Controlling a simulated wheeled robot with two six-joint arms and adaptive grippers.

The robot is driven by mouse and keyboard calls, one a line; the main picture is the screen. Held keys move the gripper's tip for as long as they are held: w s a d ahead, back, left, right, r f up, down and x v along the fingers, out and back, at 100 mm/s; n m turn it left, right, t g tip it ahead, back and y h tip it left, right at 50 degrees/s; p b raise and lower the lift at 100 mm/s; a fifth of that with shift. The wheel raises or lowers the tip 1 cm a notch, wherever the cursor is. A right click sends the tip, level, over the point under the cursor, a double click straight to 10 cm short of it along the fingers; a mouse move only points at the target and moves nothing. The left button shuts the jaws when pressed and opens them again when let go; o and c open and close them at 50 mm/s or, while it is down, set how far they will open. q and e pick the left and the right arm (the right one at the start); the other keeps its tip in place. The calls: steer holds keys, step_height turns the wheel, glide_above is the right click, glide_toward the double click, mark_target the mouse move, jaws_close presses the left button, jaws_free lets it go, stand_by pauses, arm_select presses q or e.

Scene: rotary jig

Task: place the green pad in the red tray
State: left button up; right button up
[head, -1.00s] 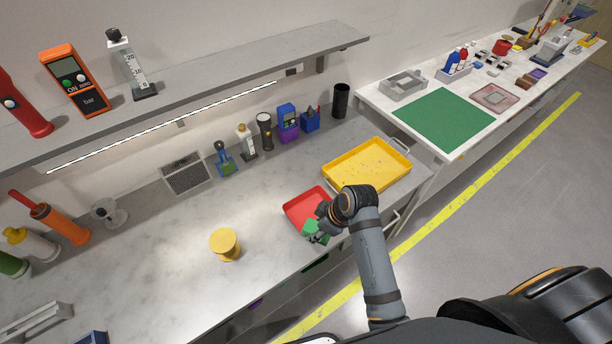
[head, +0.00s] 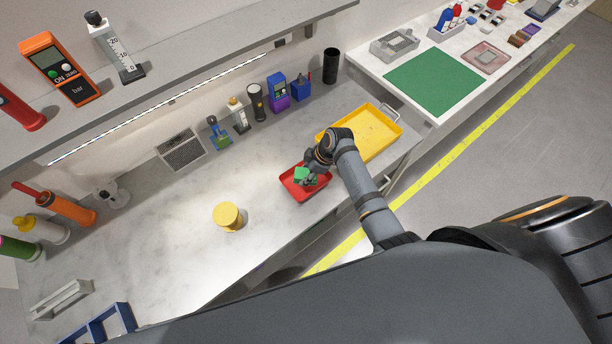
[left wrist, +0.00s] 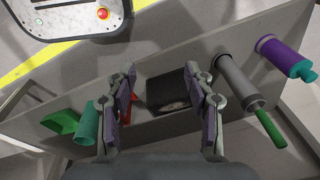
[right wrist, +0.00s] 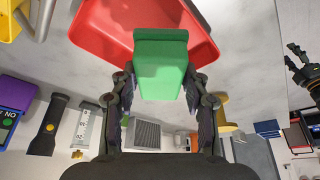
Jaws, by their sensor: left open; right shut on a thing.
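The green pad (head: 305,174) is held in my right gripper (head: 312,176) over the red tray (head: 291,189). In the right wrist view the green pad (right wrist: 160,62) stands between the two fingers of my right gripper (right wrist: 160,95), which is shut on it. The red tray (right wrist: 100,25) lies behind the pad there, and I cannot tell whether the pad touches it. My left gripper (left wrist: 160,95) is open with nothing between its fingers; it is outside the head view.
A yellow tray (head: 378,125) stands right beside the red tray. A yellow round piece (head: 228,216) stands on the bench to the left. Several tools line the wall, including a black flashlight (head: 256,101). The bench between the yellow piece and red tray is clear.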

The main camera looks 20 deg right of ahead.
steer(key=shift+w+d+f+b, duration=0.1)
steer(key=shift+w+f+b, duration=0.25)
steer(key=shift+f+b, duration=0.55)
steer(key=shift+w, duration=0.1)
steer(key=shift+r, duration=0.15)
steer(key=f+b, duration=0.2)
steer(key=b, duration=0.1)
steer(key=f+b, duration=0.2)
steer(key=shift+w+d, duration=0.1)
steer(key=shift+w, duration=0.2)
steer(key=shift+r, duration=0.15)
steer(key=o, duration=1.4)
steer(key=shift+c, duration=0.2)
arm_select(q)
step_height(320, 180, down, 7)
steer(key=s, duration=0.1)
steer(key=shift+s, duration=0.3)
steer(key=shift+a+r, duration=0.1)
